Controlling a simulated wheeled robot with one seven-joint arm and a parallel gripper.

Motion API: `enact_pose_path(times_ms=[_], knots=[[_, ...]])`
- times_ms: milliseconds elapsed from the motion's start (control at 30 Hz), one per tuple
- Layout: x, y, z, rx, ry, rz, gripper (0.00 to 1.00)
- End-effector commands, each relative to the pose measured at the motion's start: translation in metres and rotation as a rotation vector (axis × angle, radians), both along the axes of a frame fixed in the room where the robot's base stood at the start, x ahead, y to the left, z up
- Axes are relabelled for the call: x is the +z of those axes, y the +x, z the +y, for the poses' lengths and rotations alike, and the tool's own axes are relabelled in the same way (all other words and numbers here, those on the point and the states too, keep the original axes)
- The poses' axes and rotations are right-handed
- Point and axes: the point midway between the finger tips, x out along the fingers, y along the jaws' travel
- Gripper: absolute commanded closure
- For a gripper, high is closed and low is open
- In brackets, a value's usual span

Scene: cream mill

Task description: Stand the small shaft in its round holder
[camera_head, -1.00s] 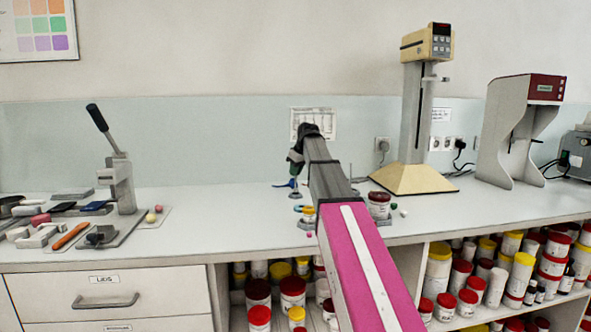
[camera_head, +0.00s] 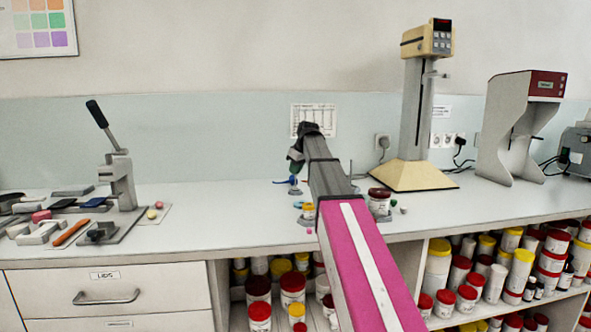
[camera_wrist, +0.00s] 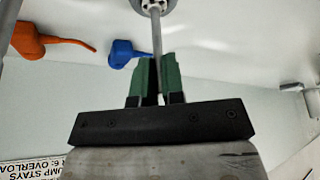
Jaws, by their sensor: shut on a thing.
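My gripper shows in the wrist view (camera_wrist: 157,68) with its green fingers shut on the small shaft (camera_wrist: 157,38), a thin grey rod. The rod runs from between the fingers towards a round grey piece (camera_wrist: 151,5) at the top edge, which looks like the round holder and is cut off by the frame. I cannot tell whether the shaft's end sits inside it or only lies in front of it. In the head view my dark gripper (camera_head: 296,162) is small, low over the bench behind my arm, and the shaft cannot be made out.
A blue object (camera_wrist: 122,53) and an orange one (camera_wrist: 45,40) lie left of the fingers. On the bench (camera_head: 230,215), a jar (camera_head: 379,201) stands right of my arm and a cream stand mixer (camera_head: 415,172) behind it. A lever press (camera_head: 122,182) stands left; bench between is clear.

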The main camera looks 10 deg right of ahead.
Motion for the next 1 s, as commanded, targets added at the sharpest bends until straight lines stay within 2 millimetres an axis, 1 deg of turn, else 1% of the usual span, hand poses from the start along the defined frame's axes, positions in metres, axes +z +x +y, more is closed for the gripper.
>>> enact_pose_path(times_ms=[700,1000], knots=[[-0.013,0.000,0.000,0.000,0.000,0.000,1.00],[-0.014,0.000,0.000,0.000,0.000,0.000,1.00]])
